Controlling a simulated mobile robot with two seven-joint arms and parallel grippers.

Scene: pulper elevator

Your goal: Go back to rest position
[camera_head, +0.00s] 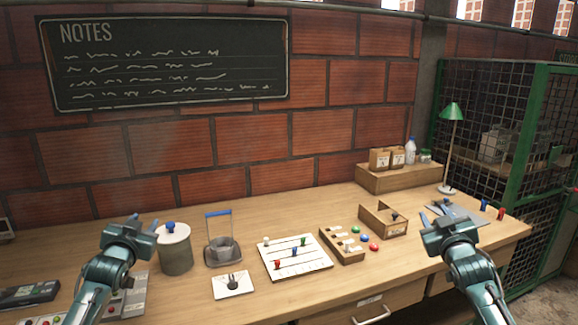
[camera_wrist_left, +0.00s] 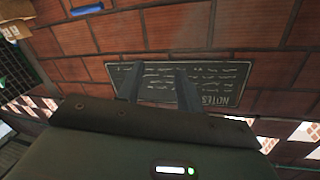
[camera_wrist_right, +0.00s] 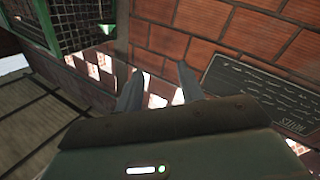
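My left gripper (camera_head: 140,225) is raised above the left part of the wooden workbench, beside the grey canister with a blue knob (camera_head: 175,250). In the left wrist view its two fingers (camera_wrist_left: 160,85) stand apart with nothing between them, against the brick wall and chalkboard. My right gripper (camera_head: 444,213) is raised above the right part of the bench, in front of a flat grey item that it partly hides. In the right wrist view its fingers (camera_wrist_right: 157,88) are also apart and empty. Both arms come up from the bottom of the head view.
The workbench (camera_head: 345,283) holds a metal holder with a blue handle (camera_head: 219,240), a white slider board (camera_head: 293,262), a wooden block tray (camera_head: 342,246), an open wooden box (camera_head: 382,222) and a green lamp (camera_head: 451,112). A green mesh cage (camera_head: 530,130) stands at right.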

